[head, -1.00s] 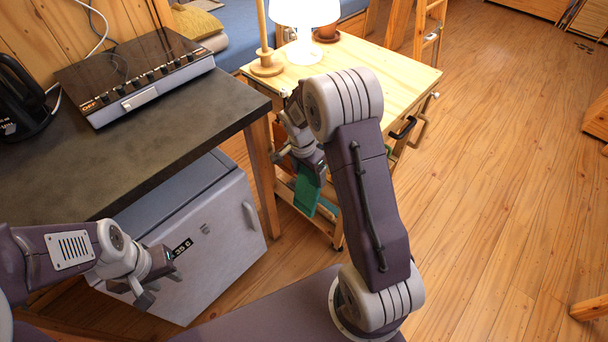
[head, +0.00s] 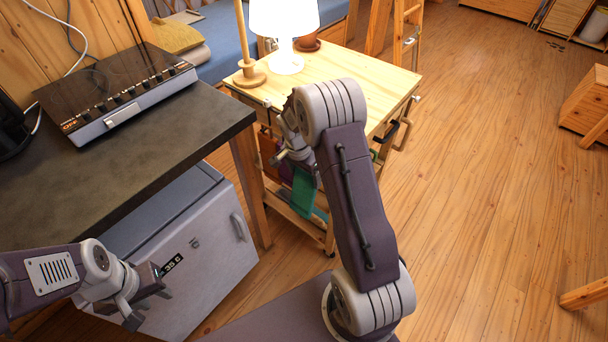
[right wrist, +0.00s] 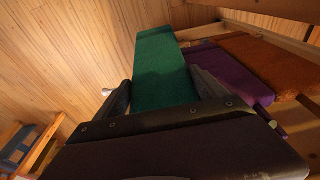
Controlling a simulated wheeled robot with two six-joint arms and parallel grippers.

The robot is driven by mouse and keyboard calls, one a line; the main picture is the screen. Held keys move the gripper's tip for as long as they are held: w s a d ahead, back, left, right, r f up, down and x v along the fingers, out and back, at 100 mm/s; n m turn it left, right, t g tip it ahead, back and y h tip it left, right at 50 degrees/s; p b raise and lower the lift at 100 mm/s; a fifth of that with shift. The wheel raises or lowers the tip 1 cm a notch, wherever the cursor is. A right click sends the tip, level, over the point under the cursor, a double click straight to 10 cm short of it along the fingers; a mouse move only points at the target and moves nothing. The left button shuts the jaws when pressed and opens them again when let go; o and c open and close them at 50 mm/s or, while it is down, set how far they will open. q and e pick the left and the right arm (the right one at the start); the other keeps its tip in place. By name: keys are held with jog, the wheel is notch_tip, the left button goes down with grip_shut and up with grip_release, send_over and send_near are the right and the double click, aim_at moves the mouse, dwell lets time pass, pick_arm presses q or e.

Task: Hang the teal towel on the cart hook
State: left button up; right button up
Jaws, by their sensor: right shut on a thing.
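The teal towel (head: 302,192) hangs below my right gripper (head: 296,158) at the near side of the wooden cart (head: 375,75). In the right wrist view the teal towel (right wrist: 163,68) lies between the two fingers of my right gripper (right wrist: 162,92), which is shut on it. A purple towel (right wrist: 232,75) and an orange towel (right wrist: 280,60) hang beside it on the cart. I cannot make out which cart hook is free; my right arm covers part of that side. My left gripper (head: 150,298) is open and empty in front of the small fridge.
A lit lamp (head: 285,18) and a wooden stand (head: 249,75) are on the cart top. A dark worktop (head: 150,140) with a cooktop (head: 115,90) stands left, above the grey fridge (head: 200,245). Handles (head: 402,135) stick out at the cart's right.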

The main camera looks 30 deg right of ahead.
jog(key=o, duration=1.3)
jog(key=r, duration=0.3)
jog(key=a+r+p, duration=0.1)
jog(key=r, duration=0.2)
jog(key=r+p, duration=0.1)
jog(key=r, duration=0.2)
jog(key=shift+s+a, duration=0.25)
jog(key=shift+s, duration=0.05)
